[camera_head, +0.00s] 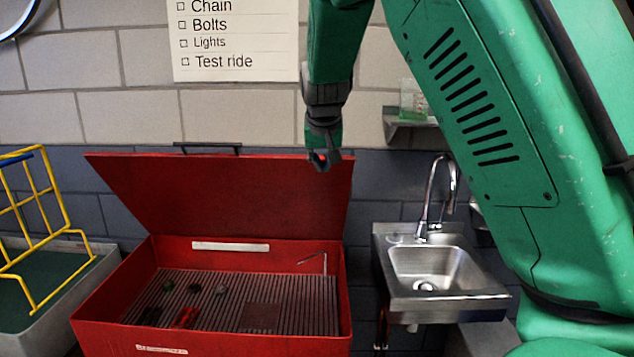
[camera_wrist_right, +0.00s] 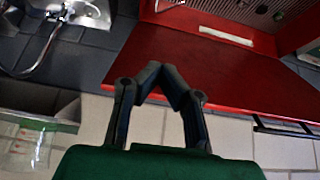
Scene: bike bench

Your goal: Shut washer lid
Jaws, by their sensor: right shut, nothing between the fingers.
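The red parts washer (camera_head: 210,345) stands open at the lower left of the head view. Its red lid (camera_head: 230,200) is raised and leans back toward the wall, with a dark handle (camera_head: 208,146) on its top edge. My right gripper (camera_head: 320,162) is shut and empty, in front of or beside the lid's upper right corner; contact cannot be told. In the right wrist view, the shut fingers (camera_wrist_right: 160,75) point toward the lid (camera_wrist_right: 200,60), and the handle (camera_wrist_right: 285,128) is at the right. My left gripper is not in view.
A steel sink (camera_head: 435,268) with a curved faucet is right of the washer. A small shelf (camera_head: 410,125) with a clear container is above it. A yellow rack (camera_head: 35,225) in a grey bin stands at the left. Several small parts lie on the washer's ribbed floor (camera_head: 260,288).

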